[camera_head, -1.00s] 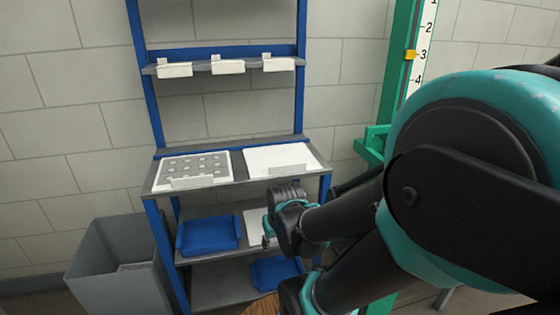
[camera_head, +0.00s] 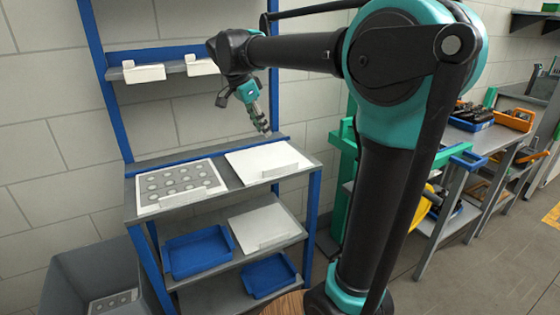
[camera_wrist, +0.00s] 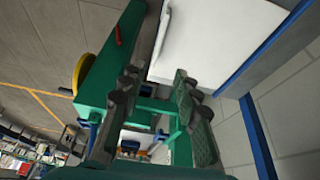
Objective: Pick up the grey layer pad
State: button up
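A pad patterned with round grey spots (camera_head: 176,184) lies in a pale tray at the left of the bench top. A similar spotted pad (camera_head: 112,301) lies low in the grey bin. I cannot tell which, if either, is the grey layer pad. My gripper (camera_head: 262,122) is raised above the back of the white tray (camera_head: 268,160) at the right of the bench top, and appears apart from it. In the wrist view its two fingers (camera_wrist: 158,98) are spread with nothing between them, and the white tray (camera_wrist: 212,38) fills the upper part.
The blue-framed rack has a lower shelf with a blue bin (camera_head: 198,252) and a white tray (camera_head: 264,226). Another blue bin (camera_head: 268,275) sits beneath. Small white boxes (camera_head: 143,73) line the upper shelf. A green post (camera_head: 340,205) and workbenches stand to the right.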

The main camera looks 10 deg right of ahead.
jog(key=x, duration=1.1)
jog(key=shift+w+d+f, duration=0.15)
jog(key=shift+d+f, duration=0.05)
jog(key=shift+d, duration=0.15)
jog(key=shift+x, duration=2.65)
jog(key=shift+d, duration=0.2)
grip_shut()
